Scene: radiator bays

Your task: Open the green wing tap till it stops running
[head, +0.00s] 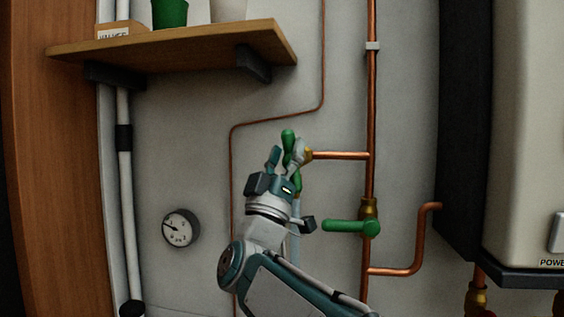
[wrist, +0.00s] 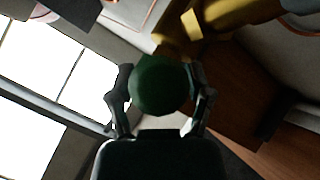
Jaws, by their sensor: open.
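The green wing tap (head: 288,136) sits on the end of a short copper branch pipe in the head view, with one wing up and the other down. My gripper (head: 287,158) is at the tap, its fingers to either side of the upper wing. In the wrist view my gripper (wrist: 161,92) is open, and a dark green rounded wing end of the tap (wrist: 160,84) fills the gap between the fingers. I cannot tell whether the fingers touch it. My gripper hides part of the tap's lower half in the head view.
A second green lever handle (head: 345,226) points left from a brass valve on the copper riser (head: 371,110), right of my wrist. A wooden shelf (head: 170,52) with a green pot (head: 170,13) is above left. A round gauge (head: 181,229) is low left. A boiler (head: 525,130) stands right.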

